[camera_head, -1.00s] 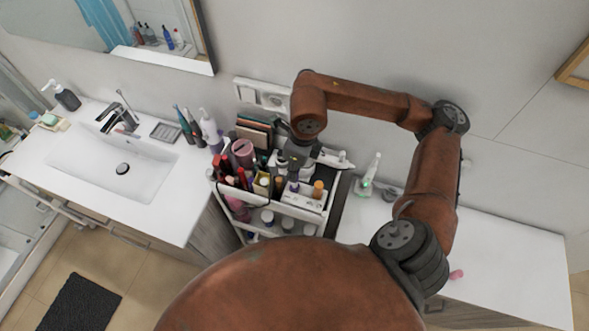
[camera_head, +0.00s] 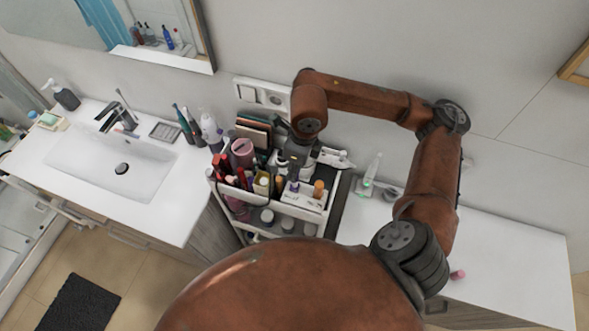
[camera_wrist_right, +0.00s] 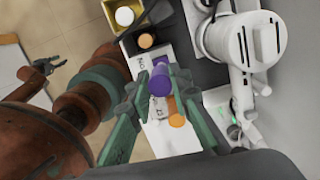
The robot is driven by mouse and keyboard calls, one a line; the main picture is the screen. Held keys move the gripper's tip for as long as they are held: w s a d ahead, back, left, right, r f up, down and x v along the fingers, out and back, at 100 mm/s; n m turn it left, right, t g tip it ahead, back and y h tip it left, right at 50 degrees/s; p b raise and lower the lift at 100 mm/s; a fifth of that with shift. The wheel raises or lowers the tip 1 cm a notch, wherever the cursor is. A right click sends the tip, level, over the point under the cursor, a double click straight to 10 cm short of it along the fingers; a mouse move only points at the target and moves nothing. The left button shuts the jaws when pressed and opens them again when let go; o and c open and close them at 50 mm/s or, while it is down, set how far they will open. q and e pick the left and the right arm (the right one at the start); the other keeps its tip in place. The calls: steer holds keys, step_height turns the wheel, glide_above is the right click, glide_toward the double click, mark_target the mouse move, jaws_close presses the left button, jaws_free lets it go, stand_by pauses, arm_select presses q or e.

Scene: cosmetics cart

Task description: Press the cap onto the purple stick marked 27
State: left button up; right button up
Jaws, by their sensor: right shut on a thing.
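My right gripper (camera_wrist_right: 160,92) is shut on a purple cap (camera_wrist_right: 160,84), which stands between its green fingers in the right wrist view. The gripper (camera_head: 293,174) is over the white holder (camera_head: 300,199) on the cart in the head view. A purple piece (camera_head: 294,186) shows just below it. The holder carries printed labels, partly covered by the fingers. The stick under the cap is hidden, so I cannot tell whether they touch. A dark, gripper-like shape (camera_wrist_right: 42,70), perhaps my left gripper, is at the left of the right wrist view, too small to read.
An orange-topped stick (camera_head: 318,187) stands close to the right in the holder. Red and dark cosmetics (camera_head: 226,170) and a pink cup (camera_head: 242,150) crowd the cart's left side. A white appliance (camera_wrist_right: 240,50) is close beside the gripper. The right counter (camera_head: 510,250) is mostly clear.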

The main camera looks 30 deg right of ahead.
steer(key=shift+f+b, duration=1.9)
steer(key=shift+b, duration=0.35)
stand_by(1.9)
stand_by(0.3)
steer(key=o, duration=0.8)
steer(key=shift+o, duration=0.6)
steer(key=o, duration=0.4)
steer(key=shift+r, duration=0.15)
steer(key=shift+r+p, duration=2.1)
steer(key=shift+r, duration=1.8)
steer(key=shift+c, duration=0.3)
jaws_close()
